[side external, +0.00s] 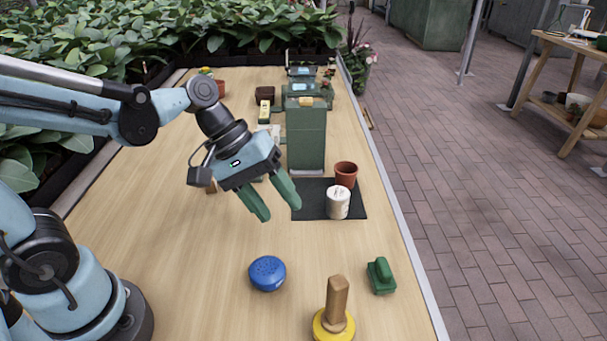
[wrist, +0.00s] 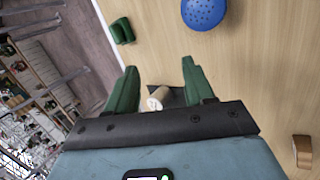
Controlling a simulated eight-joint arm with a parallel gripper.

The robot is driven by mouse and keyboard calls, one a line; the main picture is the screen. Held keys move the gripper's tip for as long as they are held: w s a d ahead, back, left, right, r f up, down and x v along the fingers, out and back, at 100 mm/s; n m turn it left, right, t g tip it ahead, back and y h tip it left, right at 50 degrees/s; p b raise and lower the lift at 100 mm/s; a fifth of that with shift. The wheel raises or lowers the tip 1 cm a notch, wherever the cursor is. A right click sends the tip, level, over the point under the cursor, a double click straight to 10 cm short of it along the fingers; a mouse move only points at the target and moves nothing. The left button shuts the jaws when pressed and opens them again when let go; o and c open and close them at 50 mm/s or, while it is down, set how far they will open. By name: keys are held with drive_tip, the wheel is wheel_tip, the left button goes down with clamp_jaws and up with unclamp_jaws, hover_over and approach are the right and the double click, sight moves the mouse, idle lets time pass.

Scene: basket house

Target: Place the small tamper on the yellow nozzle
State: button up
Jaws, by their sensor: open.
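A wooden tamper (side external: 337,298) with an upright handle stands on the yellow nozzle (side external: 320,331) at the front of the table in the side view. It looks upright, and its wooden foot rests on the nozzle's top. Neither shows in the wrist view. My gripper (side external: 281,212) hangs over the table behind them, well apart from both. Its two green fingers are spread in the wrist view (wrist: 160,63), with nothing held between them.
A blue perforated nozzle (side external: 267,273) and a green handled block (side external: 381,275) lie near the front. A dark mat (side external: 308,205) bears a whitish cylinder (side external: 338,203) and a terracotta pot (side external: 346,173). A tall green box (side external: 306,138) stands behind.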

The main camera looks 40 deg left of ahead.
drive_tip(key=s+a+r+m+t+y, duration=0.1)
drive_tip(key=a+m+t+y, duration=0.3)
drive_tip(key=a+m, duration=0.3)
drive_tip(key=shift+a+r+y, duration=0.25)
drive_tip(key=shift+a+y, duration=0.6)
drive_tip(key=shift+y, duration=0.05)
